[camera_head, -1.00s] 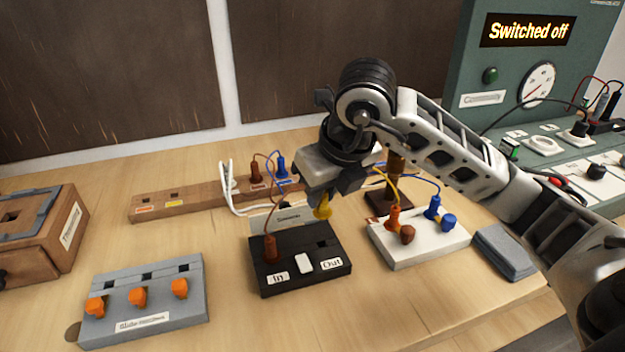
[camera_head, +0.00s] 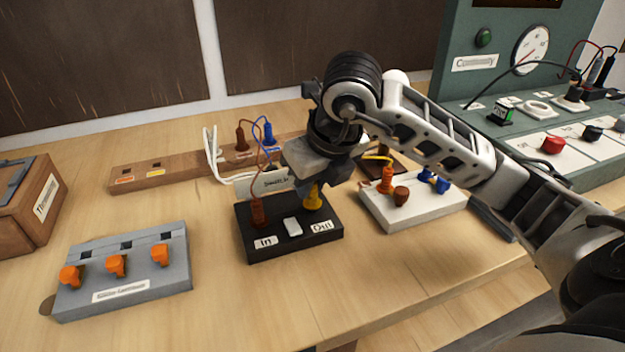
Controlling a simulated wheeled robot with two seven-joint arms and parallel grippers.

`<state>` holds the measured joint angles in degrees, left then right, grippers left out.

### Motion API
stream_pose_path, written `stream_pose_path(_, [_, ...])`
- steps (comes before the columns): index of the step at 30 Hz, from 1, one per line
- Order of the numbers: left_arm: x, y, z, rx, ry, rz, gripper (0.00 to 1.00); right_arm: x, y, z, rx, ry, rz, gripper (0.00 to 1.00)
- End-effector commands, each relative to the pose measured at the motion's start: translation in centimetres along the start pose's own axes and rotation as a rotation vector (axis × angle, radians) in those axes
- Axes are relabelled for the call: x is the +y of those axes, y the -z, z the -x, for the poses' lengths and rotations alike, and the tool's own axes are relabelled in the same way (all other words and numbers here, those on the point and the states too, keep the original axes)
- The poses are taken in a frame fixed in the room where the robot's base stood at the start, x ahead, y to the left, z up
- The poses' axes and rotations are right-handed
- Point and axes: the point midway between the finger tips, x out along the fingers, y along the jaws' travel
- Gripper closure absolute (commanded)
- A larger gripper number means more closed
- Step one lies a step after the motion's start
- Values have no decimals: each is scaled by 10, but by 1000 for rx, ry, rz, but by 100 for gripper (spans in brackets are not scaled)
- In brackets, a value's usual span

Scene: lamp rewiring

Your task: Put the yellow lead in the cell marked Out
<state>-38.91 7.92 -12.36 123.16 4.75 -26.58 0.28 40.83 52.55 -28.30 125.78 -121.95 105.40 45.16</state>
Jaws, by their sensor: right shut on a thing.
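The black switch block (camera_head: 290,246) stands on the bench with cells marked In and Out. A brown plug (camera_head: 257,212) stands in the In cell. The yellow lead's plug (camera_head: 313,199) is upright at the Out cell, above the Out label (camera_head: 321,226). I cannot tell how deep it sits. My right gripper (camera_head: 313,184) is over the block, shut on the yellow plug, and its fingers hide the plug's top. My left gripper is not in view.
The white block (camera_head: 430,211) with orange, brown and blue plugs is close on the right. A wooden strip (camera_head: 150,176) with plugs lies behind. A grey block (camera_head: 130,280) with orange knobs is at front left. The green console (camera_head: 475,90) stands at back right. The front bench is clear.

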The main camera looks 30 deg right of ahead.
Motion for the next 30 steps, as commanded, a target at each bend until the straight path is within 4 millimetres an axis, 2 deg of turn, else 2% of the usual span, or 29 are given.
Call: stream_pose_path(30, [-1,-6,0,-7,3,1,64,0,-1,0,-1,0,0,100])
